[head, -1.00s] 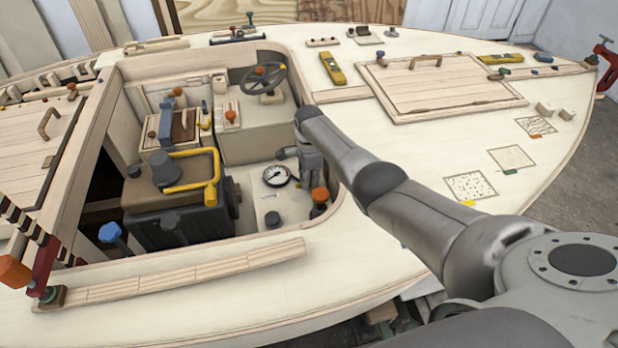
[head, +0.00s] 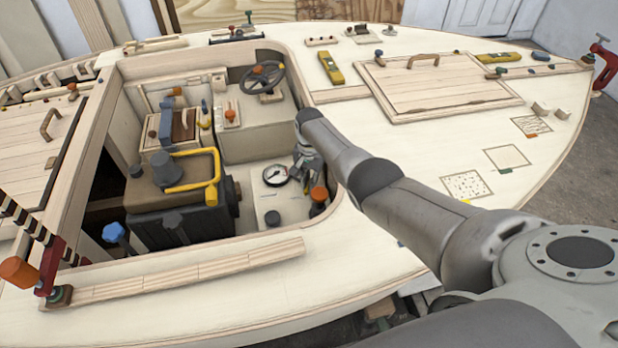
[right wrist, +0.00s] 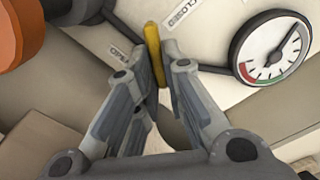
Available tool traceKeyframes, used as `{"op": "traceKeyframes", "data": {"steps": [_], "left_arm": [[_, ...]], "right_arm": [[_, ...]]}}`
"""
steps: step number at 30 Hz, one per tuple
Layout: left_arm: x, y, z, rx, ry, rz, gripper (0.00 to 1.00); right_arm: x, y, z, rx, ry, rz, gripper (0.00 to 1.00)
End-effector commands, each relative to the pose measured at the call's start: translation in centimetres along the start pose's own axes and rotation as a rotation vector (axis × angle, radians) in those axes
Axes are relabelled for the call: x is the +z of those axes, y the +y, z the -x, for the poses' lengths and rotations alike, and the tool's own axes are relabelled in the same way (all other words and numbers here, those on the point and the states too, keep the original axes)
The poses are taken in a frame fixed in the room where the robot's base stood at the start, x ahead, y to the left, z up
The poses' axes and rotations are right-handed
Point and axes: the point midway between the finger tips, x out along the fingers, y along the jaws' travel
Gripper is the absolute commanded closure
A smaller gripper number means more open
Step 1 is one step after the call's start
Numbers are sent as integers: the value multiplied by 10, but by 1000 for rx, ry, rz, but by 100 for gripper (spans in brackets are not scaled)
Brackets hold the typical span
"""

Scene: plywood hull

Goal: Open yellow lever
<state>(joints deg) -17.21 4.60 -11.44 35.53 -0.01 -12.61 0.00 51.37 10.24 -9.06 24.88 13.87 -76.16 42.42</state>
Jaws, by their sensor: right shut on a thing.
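The yellow lever (right wrist: 153,42) shows at the top middle of the right wrist view, a narrow yellow bar near a "CLOSED" label. My right gripper (right wrist: 158,66) is shut on it, with one finger on each side. In the head view my right gripper (head: 303,170) is low in the cockpit, right of the round gauge (head: 276,175); there I cannot make out the lever, hidden by the gripper and arm. The gauge also shows at the right of the wrist view (right wrist: 272,48). My left gripper is not in view.
An orange-topped knob (head: 319,194) stands close to the right gripper. A dark engine box (head: 175,215) with a yellow handle (head: 192,186) is left of the gauge. The cockpit's side walls and pale deck (head: 370,110) surround this area. A steering wheel (head: 262,77) is farther back.

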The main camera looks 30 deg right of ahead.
Motion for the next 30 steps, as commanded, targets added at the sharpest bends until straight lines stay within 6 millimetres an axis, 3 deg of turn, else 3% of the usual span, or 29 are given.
{"op": "traceKeyframes", "data": {"steps": [15, 30], "left_arm": [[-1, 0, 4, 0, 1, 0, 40], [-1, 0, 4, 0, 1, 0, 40]], "right_arm": [[-2, 2, 1, -1, 3, 435, 100], [-3, 3, 2, -1, 4, 597, 100]]}}
